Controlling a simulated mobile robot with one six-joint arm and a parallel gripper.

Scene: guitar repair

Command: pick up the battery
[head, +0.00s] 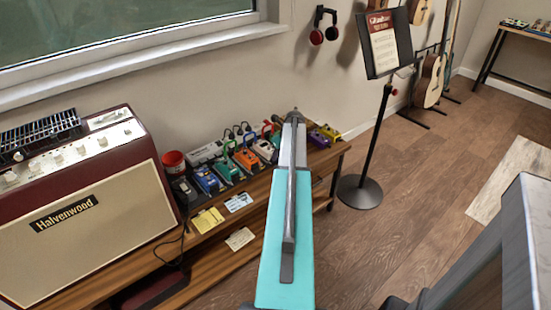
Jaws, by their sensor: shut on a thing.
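My arm (285,250) reaches away from the camera over the shelf with the pedals, and its narrow far end lies in front of the right part of the pedal row. I cannot make out my gripper's fingers; they seem hidden behind the arm's far end. I cannot make out the battery in the head view either.
A wooden shelf (215,248) along the wall carries a row of coloured pedals, among them an orange one (246,159), and yellow notes (207,220). A large amplifier (95,215) stands at left. A music stand (372,130) is beyond the shelf's right end. Open floor (430,180) lies to the right.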

